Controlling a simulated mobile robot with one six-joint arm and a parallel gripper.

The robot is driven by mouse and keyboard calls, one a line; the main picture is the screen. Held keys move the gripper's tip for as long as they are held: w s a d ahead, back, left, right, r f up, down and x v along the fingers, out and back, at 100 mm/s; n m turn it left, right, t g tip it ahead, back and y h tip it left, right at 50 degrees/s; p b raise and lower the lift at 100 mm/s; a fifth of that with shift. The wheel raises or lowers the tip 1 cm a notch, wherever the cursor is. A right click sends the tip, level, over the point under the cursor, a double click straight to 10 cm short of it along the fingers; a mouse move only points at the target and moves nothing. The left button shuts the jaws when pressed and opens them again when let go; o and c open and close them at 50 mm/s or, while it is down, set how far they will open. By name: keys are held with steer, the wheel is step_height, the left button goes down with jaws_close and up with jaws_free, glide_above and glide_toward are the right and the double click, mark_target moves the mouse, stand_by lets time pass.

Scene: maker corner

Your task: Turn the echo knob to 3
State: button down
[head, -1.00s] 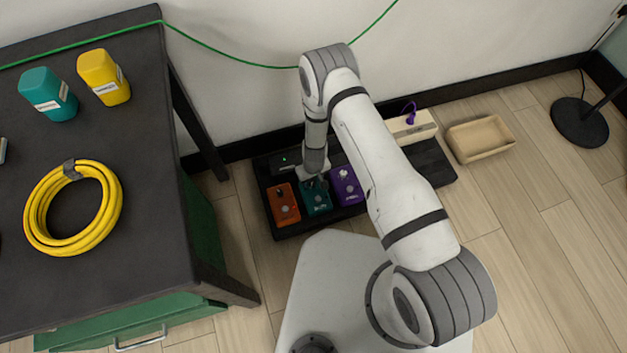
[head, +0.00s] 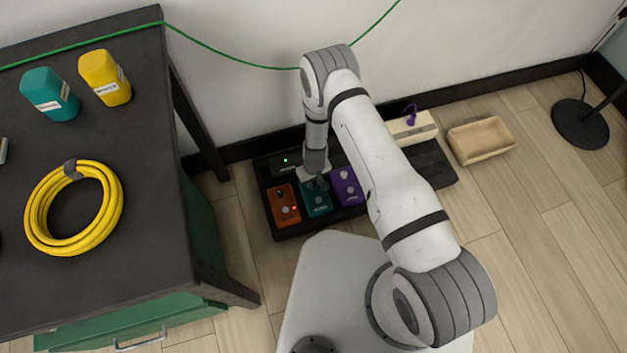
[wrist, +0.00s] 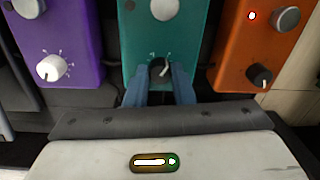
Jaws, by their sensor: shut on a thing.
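The teal pedal (head: 319,204) stands between the orange pedal and the purple pedal on a dark board. Its small label is hard to read in the head view. In the wrist view the teal pedal (wrist: 190,35) has a small black knob (wrist: 157,66) near its edge, with faint marks around it. My gripper (wrist: 158,80) is shut on this knob, one blue finger on each side. The knob's pointer and the digits are too small to read surely. In the head view my gripper (head: 314,180) is over the teal pedal and mostly hidden by my arm.
The orange pedal (head: 284,204), its red light lit, and the purple pedal (head: 346,186) sit close on either side. A black box (head: 284,165) with a green light and a white power strip (head: 412,128) are behind. A wooden tray (head: 481,139) lies on the floor.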

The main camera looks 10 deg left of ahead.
steer(key=shift+w+d+m, duration=0.1)
steer(key=shift+d+m, duration=0.05)
steer(key=shift+m, duration=0.45)
steer(key=m+b, duration=0.1)
steer(key=m, duration=0.6)
steer(key=shift+m, duration=0.3)
steer(key=m+p, duration=0.2)
steer(key=m, duration=0.2)
steer(key=shift+r, duration=0.15)
steer(key=shift+m+t+p, duration=0.3)
steer(key=shift+m+p, duration=0.65)
steer(key=shift+m, duration=1.45)
steer(key=shift+a, duration=0.2)
steer(key=c, duration=1.2)
jaws_free()
steer(key=shift+c, duration=0.2)
